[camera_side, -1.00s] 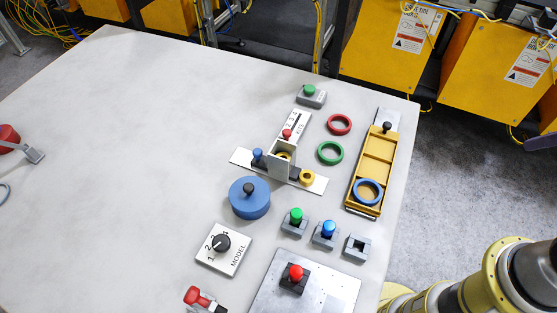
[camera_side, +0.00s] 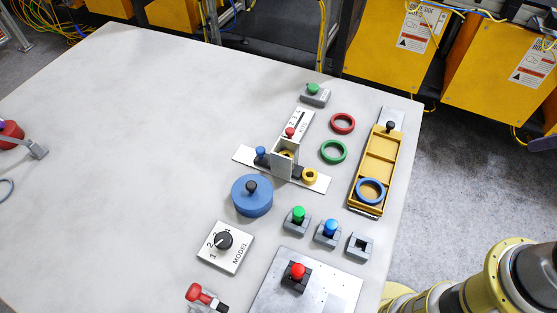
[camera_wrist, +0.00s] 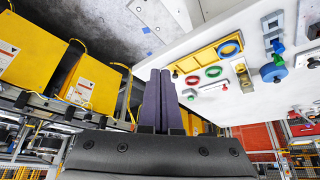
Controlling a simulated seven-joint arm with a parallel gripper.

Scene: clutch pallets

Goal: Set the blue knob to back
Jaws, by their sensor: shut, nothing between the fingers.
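In the side view, a small blue knob (camera_side: 260,152) stands at the left end of a white plate (camera_side: 318,184), left of an upright grey bracket (camera_side: 286,160). A red knob (camera_side: 290,132) stands behind the bracket, on a numbered slide labelled KITS. In the wrist view my gripper (camera_wrist: 160,72) has its two dark fingers together and empty. It is well away from the blue knob and touches nothing. The gripper does not show in the side view. I cannot make out the blue knob clearly in the wrist view.
A blue round lidded pot (camera_side: 252,196) stands close in front of the plate. Green (camera_side: 333,152) and red (camera_side: 342,123) rings and a yellow tray (camera_side: 378,143) lie to the right. The table's left half is mostly clear.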

